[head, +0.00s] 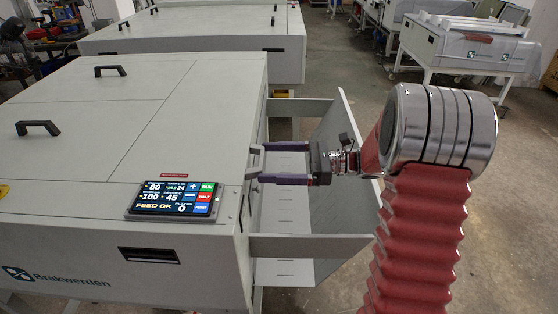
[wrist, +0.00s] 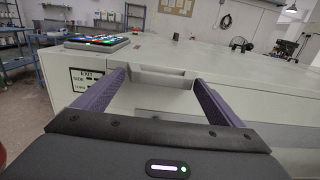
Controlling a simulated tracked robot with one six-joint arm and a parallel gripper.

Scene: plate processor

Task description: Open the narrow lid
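The narrow lid (head: 219,108) appears to be the strip of the machine's top right of the long seam; it lies flat and shut. A pale grey handle (head: 257,160) sticks out from the machine's right side; it also shows in the wrist view (wrist: 162,82). My gripper (head: 260,164) reaches in from the right with its two purple fingers spread wide. In the wrist view my gripper (wrist: 160,82) has the handle between its fingertips, with no clear grip on it. Whether a finger touches the handle I cannot tell.
A control panel (head: 174,199) sits on the machine's top near its front edge. Two black handles, one (head: 110,70) farther back and one (head: 38,128) nearer, stand on the wider top panels. An open-topped grey exit tray (head: 305,245) juts out below my gripper.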

